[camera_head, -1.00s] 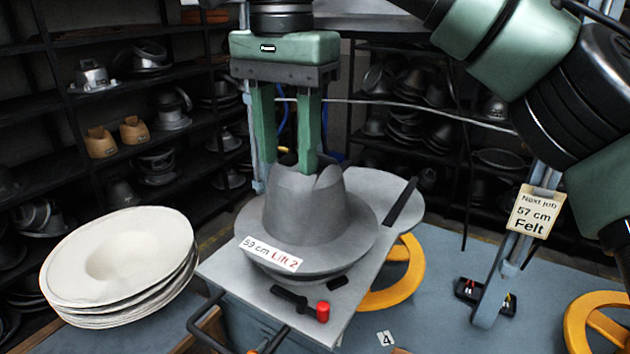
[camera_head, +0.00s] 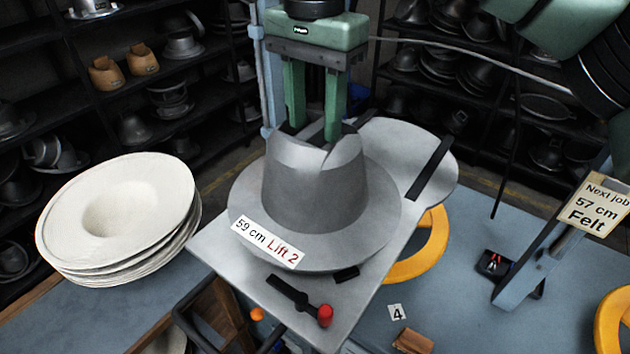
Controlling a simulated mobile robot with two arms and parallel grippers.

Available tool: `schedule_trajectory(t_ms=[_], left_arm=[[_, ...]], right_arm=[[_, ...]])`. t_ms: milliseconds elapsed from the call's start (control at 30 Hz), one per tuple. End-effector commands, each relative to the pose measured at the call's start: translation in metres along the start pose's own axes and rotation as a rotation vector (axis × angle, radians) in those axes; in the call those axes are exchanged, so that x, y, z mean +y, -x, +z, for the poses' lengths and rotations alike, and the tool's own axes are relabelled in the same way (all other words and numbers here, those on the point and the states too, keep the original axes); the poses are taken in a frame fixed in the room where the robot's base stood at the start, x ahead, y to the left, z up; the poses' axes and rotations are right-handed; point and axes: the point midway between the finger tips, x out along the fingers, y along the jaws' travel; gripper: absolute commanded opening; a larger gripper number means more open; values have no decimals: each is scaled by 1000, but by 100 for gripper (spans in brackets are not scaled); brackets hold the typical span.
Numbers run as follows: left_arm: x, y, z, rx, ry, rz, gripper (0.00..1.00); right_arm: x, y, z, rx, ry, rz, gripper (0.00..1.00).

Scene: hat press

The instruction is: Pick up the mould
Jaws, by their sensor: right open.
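The mould (camera_head: 315,195) is a grey metal hat shape with a creased crown and a wide brim. It sits upright on a grey metal plate (camera_head: 225,258), and a label on its brim (camera_head: 268,243) reads "59 cm Lift 2". My right gripper (camera_head: 315,130) points down at the top of the crown, its two green fingers apart. The fingertips are partly hidden by the crown's top edge, so I cannot tell whether they touch it. My left gripper is not in view.
A stack of cream felt hat shapes (camera_head: 120,215) stands left. A lever with a red knob (camera_head: 325,315) is at the plate's front. A yellow handwheel (camera_head: 425,245) sits right of the plate. A sign (camera_head: 592,204) reads "Next job 57 cm Felt". Dark shelves hold other moulds behind.

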Motion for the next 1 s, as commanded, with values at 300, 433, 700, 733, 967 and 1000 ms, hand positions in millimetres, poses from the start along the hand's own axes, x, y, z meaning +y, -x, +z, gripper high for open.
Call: schedule_trajectory(t_ms=[300,433,700,733,967,1000], left_arm=[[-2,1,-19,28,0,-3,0],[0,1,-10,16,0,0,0],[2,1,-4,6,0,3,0],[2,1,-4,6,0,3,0],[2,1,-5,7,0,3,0],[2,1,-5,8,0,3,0]], right_arm=[[0,-10,0,0,0,-1,42],[0,-10,0,0,0,-1,14],[0,-10,0,0,0,-1,0],[0,-10,0,0,0,-1,0],[0,-10,0,0,0,-1,0],[0,-10,0,0,0,-1,0]])
